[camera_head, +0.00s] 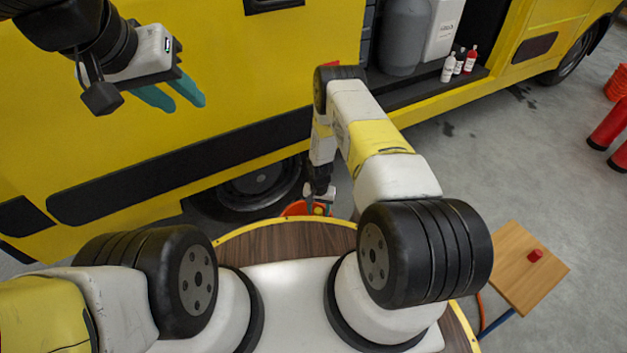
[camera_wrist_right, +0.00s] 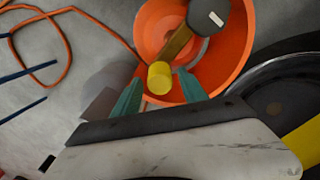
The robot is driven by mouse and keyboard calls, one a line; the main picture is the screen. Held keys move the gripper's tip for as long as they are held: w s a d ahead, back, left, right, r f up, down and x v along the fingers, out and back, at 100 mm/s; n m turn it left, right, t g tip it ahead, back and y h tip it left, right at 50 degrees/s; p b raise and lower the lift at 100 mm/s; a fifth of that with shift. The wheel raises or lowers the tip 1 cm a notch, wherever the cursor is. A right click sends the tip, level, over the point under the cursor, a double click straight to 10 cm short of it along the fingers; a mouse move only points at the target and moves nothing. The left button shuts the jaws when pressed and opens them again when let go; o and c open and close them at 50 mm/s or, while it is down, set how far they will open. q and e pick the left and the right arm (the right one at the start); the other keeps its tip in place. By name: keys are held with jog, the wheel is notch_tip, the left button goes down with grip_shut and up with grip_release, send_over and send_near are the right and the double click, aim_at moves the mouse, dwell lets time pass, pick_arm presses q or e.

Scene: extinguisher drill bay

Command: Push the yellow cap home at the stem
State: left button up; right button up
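The yellow cap (camera_wrist_right: 159,78) shows in the right wrist view at the near end of a brownish bar, the likely stem (camera_wrist_right: 178,43). The bar runs to a dark rounded head inside an orange round container (camera_wrist_right: 233,62). My right gripper (camera_wrist_right: 160,77) is open, its teal fingertips on either side of the cap with visible gaps. I cannot tell how fully the cap is seated. In the head view my right gripper (camera_head: 319,203) is low beside the container, small and partly hidden. My left gripper (camera_head: 187,104) is open and empty, raised at upper left.
A yellow vehicle (camera_head: 240,70) stands close behind, its wheel (camera_head: 262,185) near my right gripper. A wooden stool (camera_head: 515,270) with a small red object (camera_head: 535,255) is at right. Small bottles (camera_head: 459,62) stand on the vehicle's ledge. An orange hose (camera_wrist_right: 62,40) lies on the floor.

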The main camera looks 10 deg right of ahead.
jog(key=shift+r, duration=0.1)
notch_tip(320, 180, up, 7)
jog(key=shift+r, duration=0.2)
notch_tip(320, 180, up, 38)
jog(key=w+d+n+t+y, duration=0.1)
jog(key=w+d+t, duration=0.1)
jog(key=t, duration=0.1)
jog(key=s+r+n+t, duration=0.1)
jog(key=s+r, duration=1)
jog(key=r, duration=0.4)
jog(key=s+r+n+t, duration=0.1)
jog(key=s+r, duration=0.2)
jog(key=s, duration=0.5)
jog(key=s+r+n+t+y, duration=0.1)
jog(key=s+r, duration=0.3)
jog(key=s, duration=0.4)
jog(key=shift+d, duration=0.3)
